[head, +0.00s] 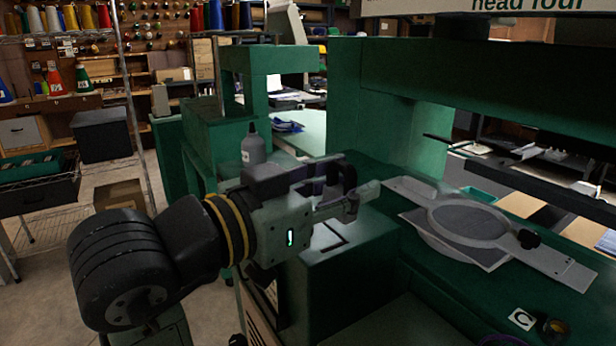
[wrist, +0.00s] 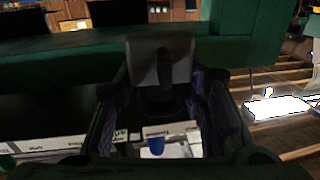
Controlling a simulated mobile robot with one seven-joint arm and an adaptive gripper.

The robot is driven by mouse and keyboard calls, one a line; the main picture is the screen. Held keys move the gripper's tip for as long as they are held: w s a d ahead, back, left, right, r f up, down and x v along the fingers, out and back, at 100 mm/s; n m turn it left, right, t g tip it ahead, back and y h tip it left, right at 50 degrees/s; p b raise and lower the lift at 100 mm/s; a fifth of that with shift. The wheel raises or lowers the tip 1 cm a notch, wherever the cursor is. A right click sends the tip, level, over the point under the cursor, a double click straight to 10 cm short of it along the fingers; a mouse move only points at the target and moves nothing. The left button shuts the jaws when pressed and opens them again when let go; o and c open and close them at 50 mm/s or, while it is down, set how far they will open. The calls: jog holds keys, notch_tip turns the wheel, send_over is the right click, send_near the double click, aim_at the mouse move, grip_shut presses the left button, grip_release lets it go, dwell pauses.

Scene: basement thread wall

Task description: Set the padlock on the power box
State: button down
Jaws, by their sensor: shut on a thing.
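My gripper (head: 345,192) is stretched out level above a green machine housing, pointing right. In the wrist view its fingers (wrist: 165,100) are closed around a grey block with a dark middle, which looks like the padlock (wrist: 150,52). In the head view a pale grey piece at the fingertips seems to be the same padlock (head: 368,191); its shackle cannot be made out. Below the gripper is a green box (head: 345,270) with a dark-edged plate on top. I cannot tell whether this is the power box. The held piece appears clear of the box top.
A grey embroidery hoop frame (head: 470,222) lies on the green machine bed to the right, with a dark knob (head: 528,239). A grey bottle (head: 253,148) stands behind my gripper. A green machine arm (head: 480,80) spans above the bed. Shelves with thread cones (head: 55,75) stand at left.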

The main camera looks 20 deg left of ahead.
jog(key=w+a, duration=0.2)
jog(key=w, duration=0.1)
jog(key=w+a+p, duration=0.1)
jog(key=w+a, duration=0.2)
jog(key=w+a+f+p, duration=0.1)
jog(key=w+a, duration=0.1)
jog(key=w, duration=0.1)
jog(key=shift+w+a, duration=0.2)
jog(key=shift+f+p, duration=0.65)
jog(key=shift+f, duration=1.15)
jog(key=shift+f, duration=0.15)
jog(key=c, duration=1)
grip_release()
jog(key=shift+o, duration=0.2)
jog(key=shift+r, duration=0.2)
jog(key=shift+s+a+f, duration=0.1)
jog(key=shift+s+a, duration=0.05)
jog(key=shift+s, duration=0.1)
jog(key=b+v, duration=0.3)
jog(key=v, duration=0.8)
jog(key=shift+s+b, duration=0.2)
jog(key=shift+b, duration=0.15)
